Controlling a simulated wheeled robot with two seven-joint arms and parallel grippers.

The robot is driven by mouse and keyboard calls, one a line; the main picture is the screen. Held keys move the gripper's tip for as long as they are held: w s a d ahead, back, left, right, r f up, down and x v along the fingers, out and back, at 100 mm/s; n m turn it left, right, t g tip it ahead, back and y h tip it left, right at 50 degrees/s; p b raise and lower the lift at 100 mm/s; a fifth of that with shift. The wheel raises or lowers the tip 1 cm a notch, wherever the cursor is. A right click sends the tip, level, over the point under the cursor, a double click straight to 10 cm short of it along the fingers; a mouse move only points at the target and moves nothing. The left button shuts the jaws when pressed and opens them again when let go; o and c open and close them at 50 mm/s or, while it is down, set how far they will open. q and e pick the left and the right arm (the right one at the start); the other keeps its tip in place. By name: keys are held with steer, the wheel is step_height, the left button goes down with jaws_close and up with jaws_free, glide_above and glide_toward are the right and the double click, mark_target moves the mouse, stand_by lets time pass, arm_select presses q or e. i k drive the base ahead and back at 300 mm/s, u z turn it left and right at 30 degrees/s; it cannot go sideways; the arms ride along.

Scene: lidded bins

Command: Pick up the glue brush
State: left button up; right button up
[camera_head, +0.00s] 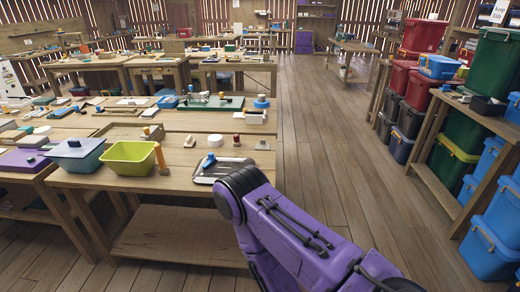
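I cannot single out the glue brush for certain among the small items on the workbenches. An upright orange handle-like item (161,160) stands beside a yellow-green bin (129,158) on the near bench; what it is, I cannot tell. A small item with a reddish top (236,140) stands farther right on the same bench. My purple arm reaches in from the lower right, with its bend near the bench's right front corner. Neither of my grippers shows.
Stacked lidded bins (465,135) line shelves at right. The plank floor (325,130) between is clear.

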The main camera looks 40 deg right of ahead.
mark_target(236, 143)
steer(key=u, duration=0.2)
steer(key=k, duration=0.15)
steer(key=z, duration=0.95)
steer(key=i, duration=1.5)
